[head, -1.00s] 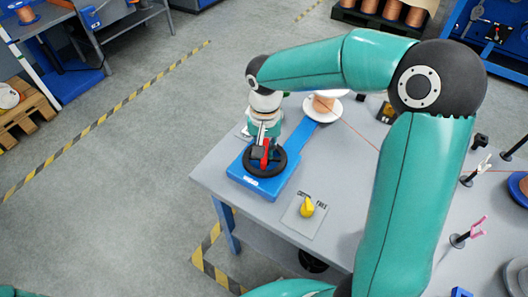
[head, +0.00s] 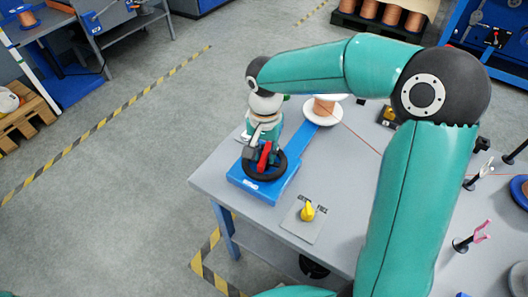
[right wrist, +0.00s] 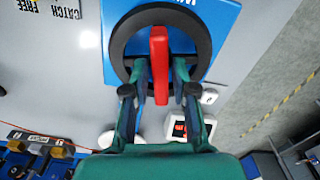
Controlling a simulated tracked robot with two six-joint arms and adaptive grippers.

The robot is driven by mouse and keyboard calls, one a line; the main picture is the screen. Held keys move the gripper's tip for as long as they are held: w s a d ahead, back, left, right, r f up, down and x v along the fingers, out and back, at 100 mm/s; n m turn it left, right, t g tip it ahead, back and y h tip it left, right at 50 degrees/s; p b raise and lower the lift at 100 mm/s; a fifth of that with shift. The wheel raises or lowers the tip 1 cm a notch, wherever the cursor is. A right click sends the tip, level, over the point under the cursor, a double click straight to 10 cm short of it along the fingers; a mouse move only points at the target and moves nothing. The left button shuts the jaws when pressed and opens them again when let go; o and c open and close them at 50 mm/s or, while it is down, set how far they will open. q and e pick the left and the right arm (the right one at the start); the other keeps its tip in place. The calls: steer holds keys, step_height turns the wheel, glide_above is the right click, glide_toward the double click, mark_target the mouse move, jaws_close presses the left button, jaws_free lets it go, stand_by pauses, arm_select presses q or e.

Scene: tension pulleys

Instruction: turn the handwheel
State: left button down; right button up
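The handwheel is a black ring (head: 279,171) with a red bar (head: 265,157) across it, mounted on a blue base (head: 240,183) at the table's left corner. My right gripper (head: 259,150) reaches down onto the wheel from above. In the right wrist view, the ring (right wrist: 117,45) and red bar (right wrist: 159,50) lie straight ahead. The two fingers of the right gripper (right wrist: 159,76) stand on either side of the bar, inside the near part of the ring, with a narrow gap seen on each side. My left gripper is not in view.
A yellow knob (head: 307,213) sits on a plate labelled catch and free, right of the blue base. A copper spool (head: 324,108) stands behind, with a thin red wire running right. Guide posts (head: 472,236) stand at the right. The floor left of the table is clear.

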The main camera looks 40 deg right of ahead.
mark_target(265, 154)
steer(key=shift+o, duration=0.6)
step_height(265, 154, up, 12)
steer(key=shift+f, duration=0.1)
stand_by(0.4)
